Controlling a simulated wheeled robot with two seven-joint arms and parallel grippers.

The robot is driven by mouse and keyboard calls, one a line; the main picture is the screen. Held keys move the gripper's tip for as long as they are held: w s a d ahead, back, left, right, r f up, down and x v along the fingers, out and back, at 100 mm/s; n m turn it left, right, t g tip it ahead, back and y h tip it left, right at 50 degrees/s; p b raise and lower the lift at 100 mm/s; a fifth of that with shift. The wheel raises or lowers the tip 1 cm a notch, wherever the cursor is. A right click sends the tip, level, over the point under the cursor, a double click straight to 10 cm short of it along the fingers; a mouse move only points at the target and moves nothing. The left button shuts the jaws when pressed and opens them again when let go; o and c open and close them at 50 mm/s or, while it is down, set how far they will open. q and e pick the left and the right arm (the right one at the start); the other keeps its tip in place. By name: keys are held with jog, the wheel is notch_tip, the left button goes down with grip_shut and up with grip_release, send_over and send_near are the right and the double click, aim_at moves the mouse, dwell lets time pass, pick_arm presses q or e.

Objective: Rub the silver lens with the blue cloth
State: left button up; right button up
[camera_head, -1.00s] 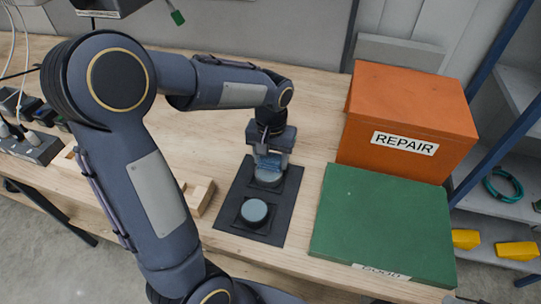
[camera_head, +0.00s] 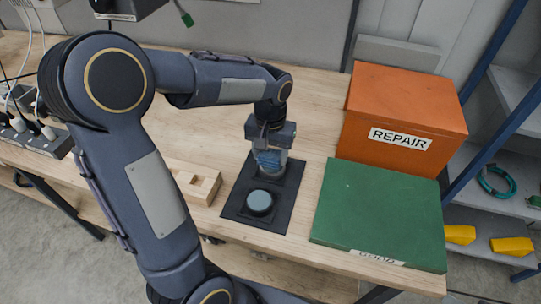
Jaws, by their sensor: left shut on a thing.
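My left gripper (camera_head: 269,150) points down over the black mat (camera_head: 233,205) and is shut on the blue cloth (camera_head: 268,161). The cloth is against or just above the far round lens (camera_head: 279,173), which has a pale silvery side and is partly hidden by cloth and fingers. I cannot tell for sure whether they touch. A second round lens (camera_head: 259,201), with a grey-blue top and dark rim, sits uncovered on the near part of the mat. My right gripper is not in view.
An orange REPAIR box (camera_head: 405,100) and a green box (camera_head: 375,212) stand right of the mat. A wooden block (camera_head: 198,184) lies left of it. A power strip (camera_head: 40,138) is at the far left. The table's front edge is close below the mat.

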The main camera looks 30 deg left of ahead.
aim_at(270, 154)
pick_arm(q)
notch_tip(270, 154, up, 2)
jog(key=shift+s+r+p, duration=0.15)
jog(key=shift+p, duration=0.45)
jog(key=shift+r+p, duration=0.65)
jog(key=shift+r, duration=0.05)
jog(key=shift+r+p, duration=0.4)
jog(key=shift+r, duration=0.1)
jog(key=shift+f, duration=0.15)
